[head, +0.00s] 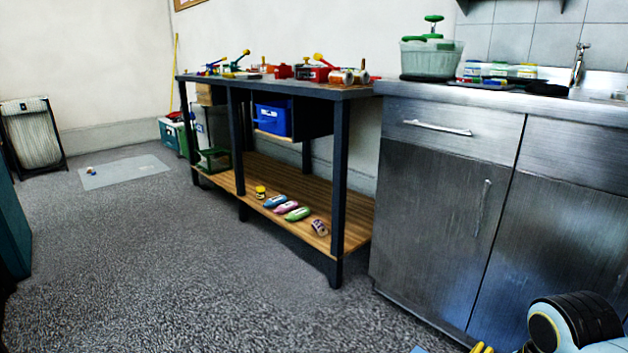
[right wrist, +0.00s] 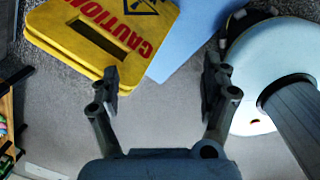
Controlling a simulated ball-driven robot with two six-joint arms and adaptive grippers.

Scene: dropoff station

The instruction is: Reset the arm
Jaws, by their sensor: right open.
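My right gripper (right wrist: 163,78) is open in the right wrist view, its two dark fingers spread apart with nothing between them. It hangs over the grey floor. A link of my right arm shows at the lower right of the head view, but the gripper itself does not show there. My left gripper is in neither view.
A yellow caution sign (right wrist: 62,38) and a light blue panel (right wrist: 195,40) lie beyond the fingers, near my round base. A steel cabinet (head: 440,170) is at the right.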

